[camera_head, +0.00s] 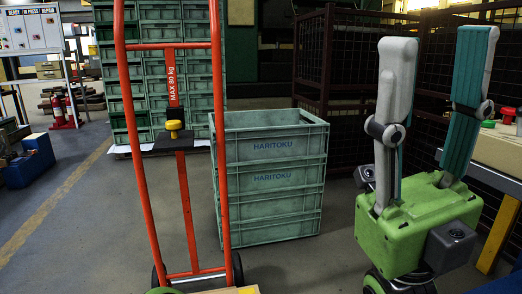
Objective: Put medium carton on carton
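My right gripper (436,48) is large at the right, with a green body and two upward-pointing fingers with teal pads. Its fingers are spread apart with nothing between them, so it is open. My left gripper cannot be made out. No carton is clearly recognisable. A small tan edge (246,290) shows at the bottom, by the foot of the hand truck. It may be the top of a carton, but most of it is cut off by the frame.
An orange hand truck (172,86) stands left of centre. Behind it is a stack of green HARITOKU crates (283,180), with more crates (200,65) at the back. Floor at left is largely clear.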

